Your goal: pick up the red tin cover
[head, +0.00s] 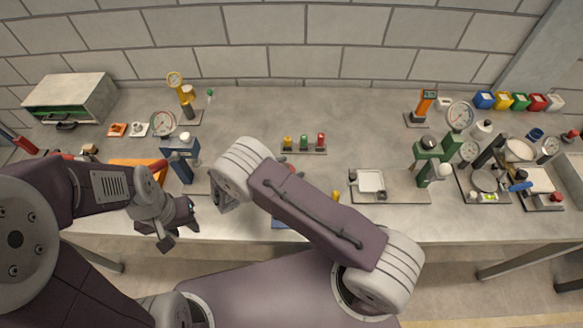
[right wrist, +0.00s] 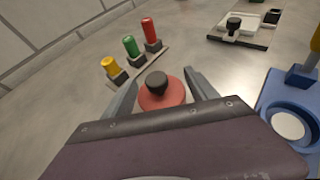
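The red tin cover (right wrist: 165,97) has a round red top and a black knob. In the right wrist view it sits between the two fingers of my right gripper (right wrist: 162,82). The fingers are spread, one on each side, and I cannot see either of them pressing on it. In the head view only a sliver of red (head: 292,169) shows behind my right arm, which hides the right gripper. My left gripper (head: 181,233) hangs over the table's front left part. Its fingers look apart, with nothing between them.
A stand with yellow, green and red pieces (head: 304,150) is behind the cover. A blue holder with a white disc (right wrist: 287,127) is close on the right in the wrist view. A tray with a white dish (head: 370,181) lies further right. Gauges and stands crowd the right end.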

